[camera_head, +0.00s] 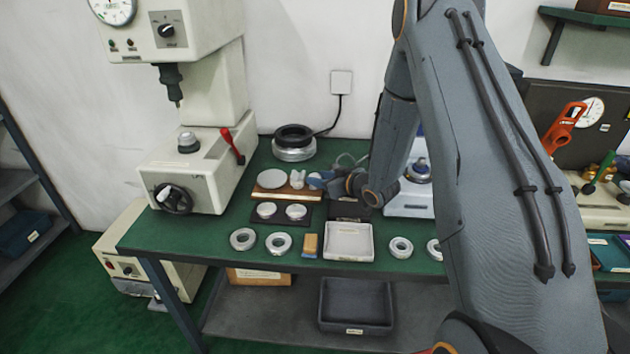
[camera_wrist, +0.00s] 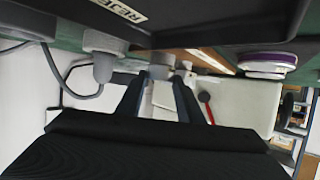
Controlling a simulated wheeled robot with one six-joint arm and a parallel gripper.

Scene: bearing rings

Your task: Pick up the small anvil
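The small anvil (camera_wrist: 160,72) appears as a pale grey piece between the fingertips in the wrist view, which looks upside down. In the head view its pale top (camera_head: 313,175) shows at the right end of a wooden board (camera_head: 270,195), partly hidden by my gripper (camera_head: 318,182). My gripper comes in low from the right, fingers pointing left. In the wrist view my gripper (camera_wrist: 159,80) has its two fingers apart, one on either side of the anvil. I cannot tell whether they touch it.
A pale V-shaped piece (camera_head: 297,180) and a wide disc (camera_head: 271,179) stand left of the anvil on the board. A dark pad with two discs (camera_head: 282,213) lies in front. The tester (camera_head: 190,165) stands left. A light tray (camera_head: 349,242) and rings line the front.

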